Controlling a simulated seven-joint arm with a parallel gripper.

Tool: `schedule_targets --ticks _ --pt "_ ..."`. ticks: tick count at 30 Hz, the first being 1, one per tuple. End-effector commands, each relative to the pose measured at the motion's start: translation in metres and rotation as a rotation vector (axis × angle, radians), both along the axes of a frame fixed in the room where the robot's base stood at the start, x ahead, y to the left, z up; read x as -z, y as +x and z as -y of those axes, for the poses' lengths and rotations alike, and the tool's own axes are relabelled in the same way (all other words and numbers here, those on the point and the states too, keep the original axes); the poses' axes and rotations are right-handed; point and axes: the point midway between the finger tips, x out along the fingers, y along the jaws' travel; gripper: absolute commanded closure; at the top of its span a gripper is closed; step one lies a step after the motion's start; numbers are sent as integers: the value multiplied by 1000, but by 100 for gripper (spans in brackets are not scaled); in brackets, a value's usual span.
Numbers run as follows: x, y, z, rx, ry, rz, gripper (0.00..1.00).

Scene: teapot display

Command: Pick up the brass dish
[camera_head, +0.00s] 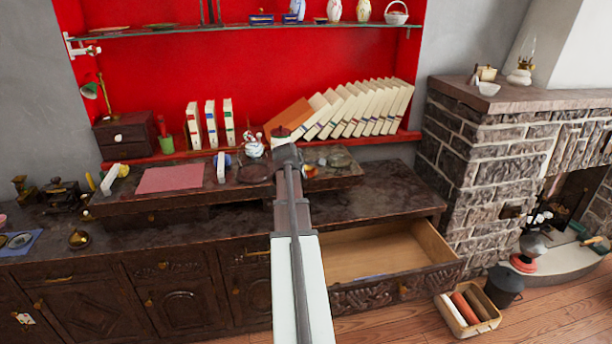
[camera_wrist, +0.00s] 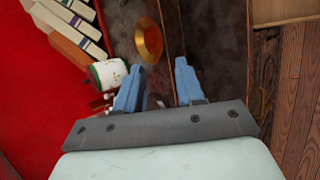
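The brass dish (camera_wrist: 149,40) is a round, shallow golden dish. In the wrist view it lies on a dark surface, beyond my fingertips and slightly left of midway between them. My gripper (camera_wrist: 157,67) is open, its two blue-grey fingers apart with nothing between them. The dish is not touching the fingers in that picture. In the head view my arm reaches over the dark wooden cabinet (camera_head: 235,218) and hides the fingers. A small brass-coloured patch (camera_head: 311,170) shows just right of the arm's end; I cannot tell for sure that it is the dish.
A white jar (camera_wrist: 109,73) stands close to the left finger. A teapot (camera_head: 254,147) stands left of my arm. Leaning books (camera_head: 350,112) fill the red shelf behind. An open drawer (camera_head: 385,250) juts out at front right. A pink mat (camera_head: 170,179) lies further left.

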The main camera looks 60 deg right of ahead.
Motion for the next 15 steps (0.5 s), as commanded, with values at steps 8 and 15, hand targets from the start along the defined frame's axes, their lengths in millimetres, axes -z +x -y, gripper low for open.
schedule_targets --ticks 8,15 --pt "6 3 7 -39 -10 -43 62" --pt "29 11 33 -36 -8 -43 62"
